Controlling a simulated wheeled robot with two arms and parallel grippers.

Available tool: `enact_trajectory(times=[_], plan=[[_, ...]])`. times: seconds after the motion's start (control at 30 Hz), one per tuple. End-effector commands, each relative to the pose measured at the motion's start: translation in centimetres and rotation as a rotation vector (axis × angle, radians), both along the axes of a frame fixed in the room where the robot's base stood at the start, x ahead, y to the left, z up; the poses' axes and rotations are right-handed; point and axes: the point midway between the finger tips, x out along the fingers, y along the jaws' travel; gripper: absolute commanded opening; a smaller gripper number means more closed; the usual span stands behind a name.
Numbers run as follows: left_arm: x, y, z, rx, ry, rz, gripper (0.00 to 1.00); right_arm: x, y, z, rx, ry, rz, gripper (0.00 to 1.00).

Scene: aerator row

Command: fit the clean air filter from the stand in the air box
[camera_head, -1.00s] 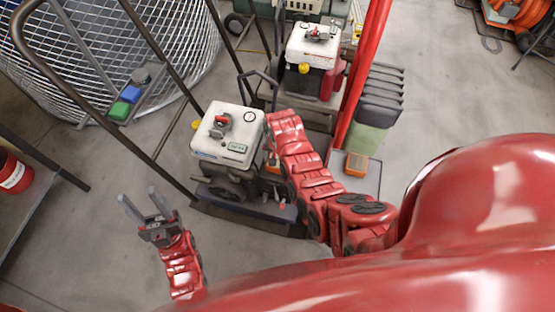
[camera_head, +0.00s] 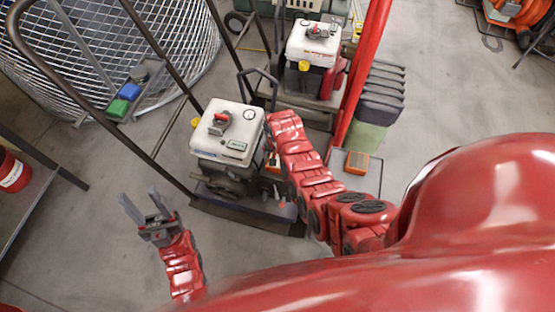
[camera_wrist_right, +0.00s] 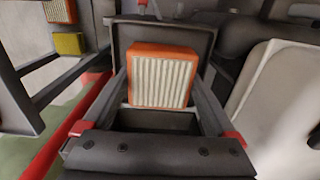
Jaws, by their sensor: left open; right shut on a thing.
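My right gripper (camera_wrist_right: 160,85) is shut on the orange-framed air filter (camera_wrist_right: 163,78), whose cream pleats face the wrist camera. It holds the filter over the dark opening of the air box (camera_wrist_right: 155,121), beside the near engine's white cover. The air box's dark lid (camera_wrist_right: 128,35) stands raised behind the filter. How far the filter's lower edge is inside the opening I cannot tell. In the head view my right arm mostly hides this spot. My left gripper (camera_head: 145,210) is open and empty, over bare floor left of the near machine (camera_head: 228,132).
A second orange filter (camera_head: 357,163) lies on the grey stand (camera_head: 367,186) right of my right arm; it also shows in the wrist view (camera_wrist_right: 57,10). A red post (camera_head: 357,90) rises nearby. A second machine (camera_head: 313,45) stands behind.

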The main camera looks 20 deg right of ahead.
Motion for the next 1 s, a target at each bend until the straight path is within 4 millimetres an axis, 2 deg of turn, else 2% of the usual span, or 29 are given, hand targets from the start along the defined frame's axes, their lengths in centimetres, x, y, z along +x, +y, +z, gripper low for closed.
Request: enact_trajectory(times=[0.03,0.07,0.1,0.4,0.57,0.77,1.0], plan=[[0.0,0.0,0.0,0.000,0.000,0.000,0.50,0.0,0.0,0.0,0.000,0.000,0.000,0.43],[0.0,0.0,0.0,0.000,0.000,0.000,0.50,0.0,0.0,0.0,0.000,0.000,0.000,0.93],[0.0,0.0,0.0,0.000,0.000,0.000,0.50,0.0,0.0,0.0,0.000,0.000,0.000,1.00],[0.0,0.0,0.0,0.000,0.000,0.000,0.50,0.0,0.0,0.1,0.000,0.000,0.000,1.00],[0.0,0.0,0.1,0.000,0.000,0.000,0.50,0.2,0.0,1.5,0.000,-0.006,0.000,1.00],[0.0,0.0,0.1,0.000,0.000,0.000,0.50,0.2,0.0,4.9,0.000,-0.007,0.000,1.00],[0.0,0.0,0.1,0.000,0.000,0.000,0.50,0.2,0.0,10.8,0.000,-0.007,0.000,1.00]])
